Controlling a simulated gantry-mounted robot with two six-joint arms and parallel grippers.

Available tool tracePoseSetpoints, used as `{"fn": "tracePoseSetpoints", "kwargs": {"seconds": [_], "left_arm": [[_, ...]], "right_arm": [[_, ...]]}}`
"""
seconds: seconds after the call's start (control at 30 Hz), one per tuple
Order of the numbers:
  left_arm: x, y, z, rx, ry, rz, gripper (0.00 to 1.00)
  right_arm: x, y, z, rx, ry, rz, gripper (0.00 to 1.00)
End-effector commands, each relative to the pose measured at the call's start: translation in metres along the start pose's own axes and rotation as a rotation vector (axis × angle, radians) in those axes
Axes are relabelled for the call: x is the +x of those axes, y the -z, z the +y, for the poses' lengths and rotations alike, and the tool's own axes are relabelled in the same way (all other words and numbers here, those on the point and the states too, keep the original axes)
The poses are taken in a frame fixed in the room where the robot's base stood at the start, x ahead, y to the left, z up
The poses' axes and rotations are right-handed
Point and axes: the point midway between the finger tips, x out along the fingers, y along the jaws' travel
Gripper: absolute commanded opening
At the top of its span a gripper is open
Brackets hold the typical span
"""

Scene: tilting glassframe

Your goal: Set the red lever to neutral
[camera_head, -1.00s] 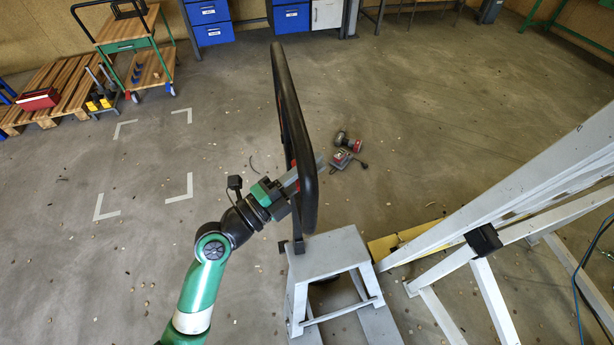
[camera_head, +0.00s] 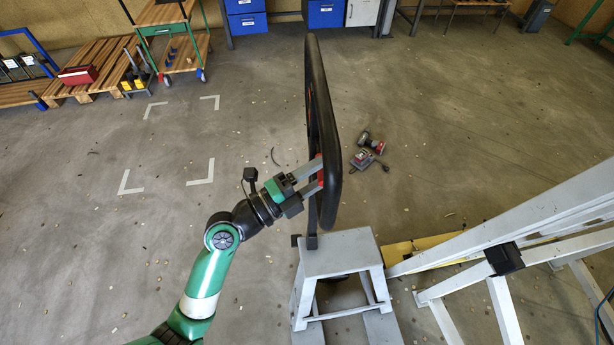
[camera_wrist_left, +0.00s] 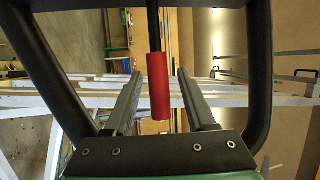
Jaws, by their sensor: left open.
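The red lever grip (camera_wrist_left: 158,85) hangs from a dark rod in the left wrist view. It sits between the two fingers of my left gripper (camera_wrist_left: 160,74), with a gap on each side. In the head view my left gripper (camera_head: 316,174) reaches from the left to a black rounded frame (camera_head: 318,90), seen nearly edge-on, with its fingers apart. Small red parts show at the fingertips there, but the lever is mostly hidden. The black frame's bars (camera_wrist_left: 262,80) also flank the fingers in the left wrist view. My right gripper is not in view.
The black frame stands on a grey pedestal (camera_head: 338,252). A white angled beam structure (camera_head: 535,215) is to the right. Small tools (camera_head: 368,150) lie on the floor behind the frame. A wooden-shelved cart (camera_head: 180,55) stands far left. Floor left of the arm is mostly clear.

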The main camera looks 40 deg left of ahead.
Motion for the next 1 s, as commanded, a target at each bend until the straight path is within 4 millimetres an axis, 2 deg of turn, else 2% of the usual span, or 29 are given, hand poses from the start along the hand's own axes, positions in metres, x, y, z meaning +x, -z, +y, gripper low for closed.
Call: {"fn": "tracePoseSetpoints", "kwargs": {"seconds": [0.2,0.4,0.57,1.0], "left_arm": [[-0.053,-0.002,0.004,0.001,0.000,-0.006,0.56],[-0.090,-0.001,0.002,0.001,0.000,-0.005,0.56],[-0.100,0.000,0.000,0.001,0.000,0.000,0.56],[-0.099,0.000,0.000,0.000,0.000,0.001,0.56]], "right_arm": [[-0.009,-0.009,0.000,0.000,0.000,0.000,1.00],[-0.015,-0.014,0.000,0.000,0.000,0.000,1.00],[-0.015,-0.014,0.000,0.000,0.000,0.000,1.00],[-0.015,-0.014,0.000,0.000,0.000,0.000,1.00]]}}
